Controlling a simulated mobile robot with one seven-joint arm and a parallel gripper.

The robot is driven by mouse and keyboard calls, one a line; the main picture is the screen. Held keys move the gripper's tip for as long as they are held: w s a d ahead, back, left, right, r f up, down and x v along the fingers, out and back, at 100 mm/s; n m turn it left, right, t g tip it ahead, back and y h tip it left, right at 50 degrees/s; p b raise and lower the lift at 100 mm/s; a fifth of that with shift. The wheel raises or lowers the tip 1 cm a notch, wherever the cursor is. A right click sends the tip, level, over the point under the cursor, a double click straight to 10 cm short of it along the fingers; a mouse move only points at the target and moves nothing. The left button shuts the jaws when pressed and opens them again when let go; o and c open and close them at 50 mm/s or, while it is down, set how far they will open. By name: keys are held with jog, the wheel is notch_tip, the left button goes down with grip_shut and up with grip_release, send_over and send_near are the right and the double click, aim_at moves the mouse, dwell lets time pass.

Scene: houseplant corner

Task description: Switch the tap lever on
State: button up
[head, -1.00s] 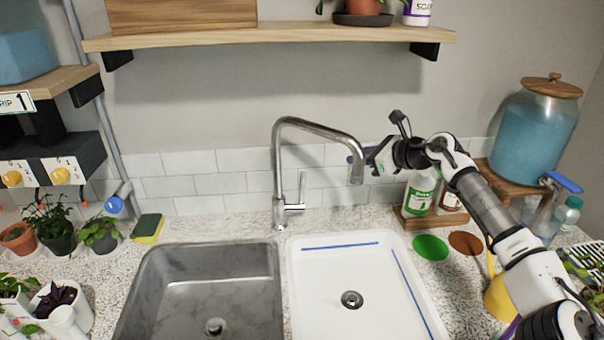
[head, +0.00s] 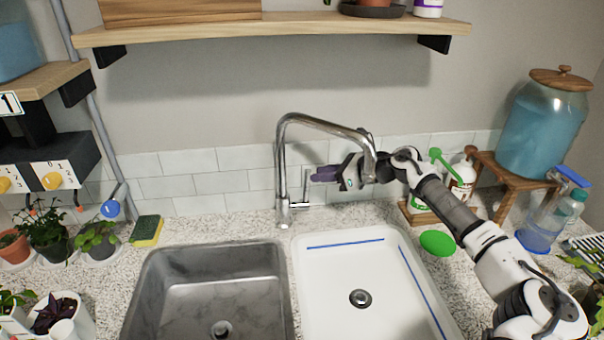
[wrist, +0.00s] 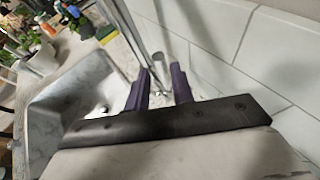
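The chrome tap (head: 282,165) stands behind the two sinks, its spout arching to the right. Its thin lever (head: 305,187) points upward from the right side of the tap's base. My gripper (head: 314,174) reaches in from the right, behind the spout, with its purple fingertips close to the lever's upper part. I cannot tell whether they touch it. In the wrist view my gripper (wrist: 160,75) has its two purple fingers apart. Shiny metal of the tap shows beyond and between them, but lever and column are hard to tell apart there.
A grey sink (head: 210,290) and a white sink (head: 335,285) lie below the tap. A tiled wall is close behind my gripper. A yellow-green sponge (head: 146,230) lies left. Bottles and a blue water dispenser (head: 545,130) stand right. A wooden shelf (head: 280,33) hangs above.

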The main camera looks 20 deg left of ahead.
jog(key=x, duration=0.6)
jog(key=shift+a+f+p, duration=0.15)
jog(key=shift+a+p, duration=0.2)
jog(key=shift+p, duration=0.05)
grip_shut()
